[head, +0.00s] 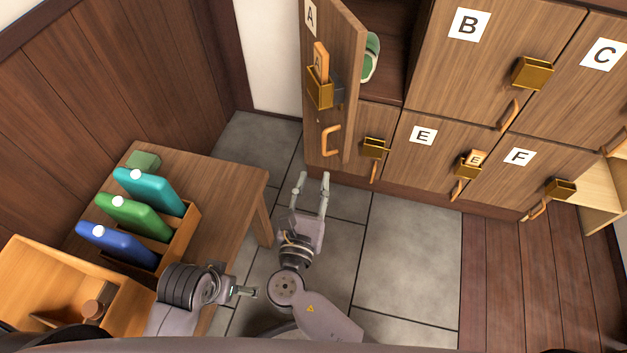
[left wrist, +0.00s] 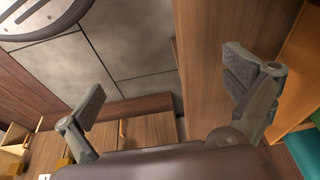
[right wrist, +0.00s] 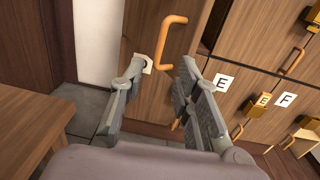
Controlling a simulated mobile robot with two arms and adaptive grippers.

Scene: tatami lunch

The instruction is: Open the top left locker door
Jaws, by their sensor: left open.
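The top left locker door, marked A (head: 342,75), stands swung open toward me, showing the dark inside of its locker with a green and white item (head: 371,58). A brass lock box with an orange tag (head: 320,88) is on the door. Its curved wooden handle (head: 328,142) also shows in the right wrist view (right wrist: 170,42). My right gripper (head: 315,180) is open and empty, a little below and in front of the handle, apart from it. My left gripper (head: 250,292) is open and empty beside the wooden table; its spread fingers show in the left wrist view (left wrist: 165,95).
The wooden table (head: 228,175) at left holds teal (head: 150,190), green (head: 133,217) and blue (head: 115,243) items in a rack. An open wooden box (head: 45,262) is nearer. Lockers B (head: 485,60), E (head: 435,150) and F (head: 505,180) are shut. The tiled floor (head: 405,260) is clear.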

